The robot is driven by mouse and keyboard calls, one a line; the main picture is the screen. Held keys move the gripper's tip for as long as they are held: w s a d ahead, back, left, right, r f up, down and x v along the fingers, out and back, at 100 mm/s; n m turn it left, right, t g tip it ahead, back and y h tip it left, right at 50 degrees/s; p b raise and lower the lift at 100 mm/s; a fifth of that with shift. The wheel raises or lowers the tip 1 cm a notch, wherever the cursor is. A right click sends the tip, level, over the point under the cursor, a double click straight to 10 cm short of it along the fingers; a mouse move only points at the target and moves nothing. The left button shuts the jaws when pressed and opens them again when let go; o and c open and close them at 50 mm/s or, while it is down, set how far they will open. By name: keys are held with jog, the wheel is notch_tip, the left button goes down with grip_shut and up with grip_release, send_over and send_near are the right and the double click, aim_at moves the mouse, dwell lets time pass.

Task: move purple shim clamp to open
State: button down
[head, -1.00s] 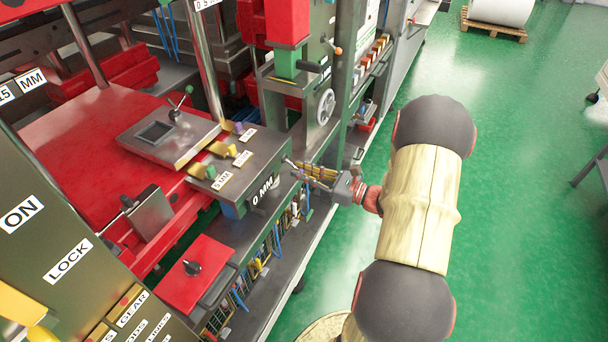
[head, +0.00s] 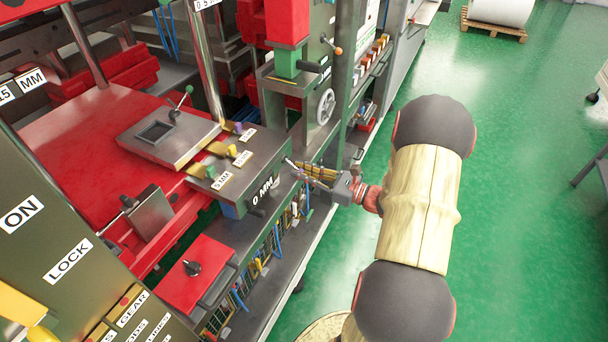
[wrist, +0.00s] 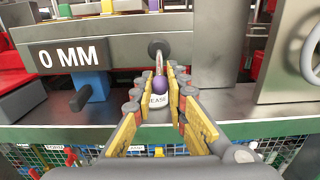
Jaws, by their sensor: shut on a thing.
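The purple shim clamp shows in the wrist view as a rounded purple knob (wrist: 160,84) on a thin rod. The rod runs to a round black boss on the grey machine front. My gripper (wrist: 163,80) has its yellow-padded fingers on either side of the knob and is shut on it. A white label ending in "EASE" shows just below the knob, partly hidden by the fingers. In the head view my gripper (head: 320,176) is at the right end of the grey shim block, and the held knob is too small to make out clearly.
A "0 MM" plate (wrist: 67,56) and a black handle with a blue block (wrist: 90,88) are left of my gripper. A grey handwheel (wrist: 312,52) is at the right. Several coloured knobs with labels sit on the shim block (head: 262,158).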

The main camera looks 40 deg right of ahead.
jog(key=shift+r, duration=0.1)
jog(key=shift+s+d+r+p, duration=0.1)
jog(key=shift+s+r+p, duration=0.05)
jog(key=shift+r+p, duration=0.3)
jog(key=shift+s+d+r+p, duration=0.1)
jog(key=shift+s+r+p, duration=0.05)
jog(key=shift+r+p, duration=0.3)
jog(key=shift+s+r+p, duration=0.1)
jog(key=shift+r+p, duration=0.8)
jog(key=shift+r, duration=0.1)
